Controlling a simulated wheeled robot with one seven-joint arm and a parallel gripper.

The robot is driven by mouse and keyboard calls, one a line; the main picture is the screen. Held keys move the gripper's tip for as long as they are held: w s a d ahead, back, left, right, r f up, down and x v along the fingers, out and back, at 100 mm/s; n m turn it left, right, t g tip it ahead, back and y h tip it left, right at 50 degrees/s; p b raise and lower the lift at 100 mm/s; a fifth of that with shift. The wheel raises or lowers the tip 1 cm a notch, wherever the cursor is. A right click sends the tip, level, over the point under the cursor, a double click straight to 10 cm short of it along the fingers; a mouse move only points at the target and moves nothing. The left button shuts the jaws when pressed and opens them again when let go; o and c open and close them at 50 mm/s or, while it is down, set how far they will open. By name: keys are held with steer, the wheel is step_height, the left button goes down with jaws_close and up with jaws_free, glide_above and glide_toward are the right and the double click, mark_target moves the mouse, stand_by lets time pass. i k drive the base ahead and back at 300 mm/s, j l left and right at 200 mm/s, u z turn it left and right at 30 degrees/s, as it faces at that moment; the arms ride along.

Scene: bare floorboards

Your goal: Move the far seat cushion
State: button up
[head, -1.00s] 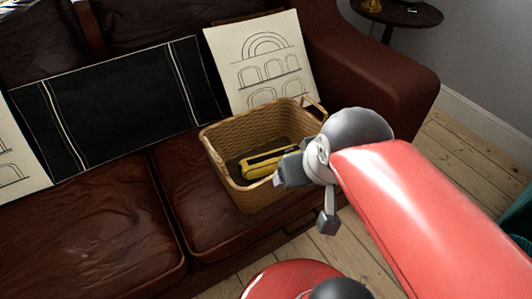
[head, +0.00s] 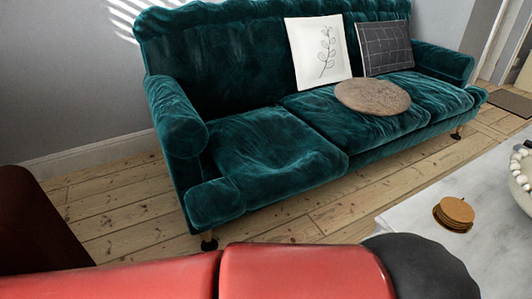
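A teal velvet sofa (head: 225,86) stands across the head view. Its seat has a near-left seat cushion (head: 270,148) and more seat cushion surface (head: 425,92) reaching toward the far right. A round brown cushion (head: 372,97) lies flat on the seat, right of the middle. A white cushion with a leaf drawing (head: 318,52) and a dark checked cushion (head: 384,47) lean upright against the backrest. Which one is the far seat cushion I cannot tell for certain. My red arm crosses the bottom of the view. My gripper is out of view.
A pale marble table (head: 415,222) at the lower right bears a stack of round coasters (head: 455,212) and part of a beaded bowl (head: 522,165). A dark brown armrest (head: 35,225) is at lower left. Bare floorboards (head: 110,205) lie before the sofa.

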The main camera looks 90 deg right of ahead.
mark_target(264, 156)
steer(key=z, duration=3.25)
steer(key=i+l+u, duration=0.35)
steer(key=l, duration=0.3)
steer(key=i, duration=0.05)
